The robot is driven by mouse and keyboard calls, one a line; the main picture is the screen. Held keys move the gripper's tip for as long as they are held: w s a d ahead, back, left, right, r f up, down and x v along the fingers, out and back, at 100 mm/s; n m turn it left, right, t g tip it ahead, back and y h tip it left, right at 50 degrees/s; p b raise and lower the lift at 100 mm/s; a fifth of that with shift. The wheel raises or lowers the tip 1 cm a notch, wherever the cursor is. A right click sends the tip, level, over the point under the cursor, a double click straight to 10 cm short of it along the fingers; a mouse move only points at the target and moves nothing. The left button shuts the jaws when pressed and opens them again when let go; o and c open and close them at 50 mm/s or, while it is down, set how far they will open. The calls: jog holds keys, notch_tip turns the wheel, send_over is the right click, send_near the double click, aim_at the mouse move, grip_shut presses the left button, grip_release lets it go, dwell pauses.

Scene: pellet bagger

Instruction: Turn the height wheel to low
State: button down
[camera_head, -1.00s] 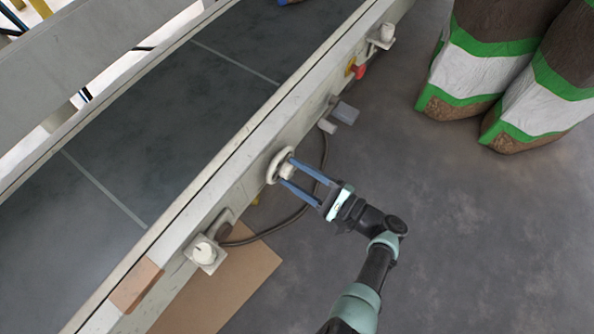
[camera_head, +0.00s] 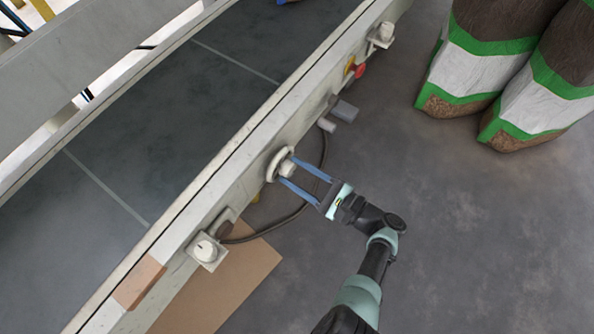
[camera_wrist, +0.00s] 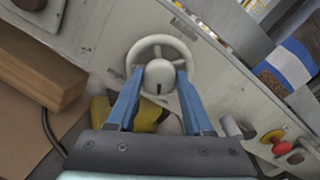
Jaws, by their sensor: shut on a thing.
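The height wheel (camera_head: 275,164) is a pale spoked handwheel with a round hub on the side rail of the machine. In the wrist view the wheel (camera_wrist: 137,54) is near the top middle, and its hub (camera_wrist: 159,76) bears a short dark mark pointing down. My gripper (camera_head: 285,173) reaches the wheel from the right. In the wrist view the blue fingers of my gripper (camera_wrist: 159,82) are shut on the hub, one on each side. The lower part of the wheel is partly hidden by the fingers, and I cannot read any height label.
A white knob (camera_head: 205,250) is on the rail at lower left. A red button (camera_head: 359,71) and a grey lever (camera_head: 344,112) are farther up the rail. A cardboard sheet (camera_head: 225,285) and a dark cable lie below. Bags (camera_head: 490,70) stand at upper right; the floor between is clear.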

jog(key=shift+c, duration=1.5)
grip_release()
jog(key=v, duration=1.3)
jog(key=shift+b, duration=0.3)
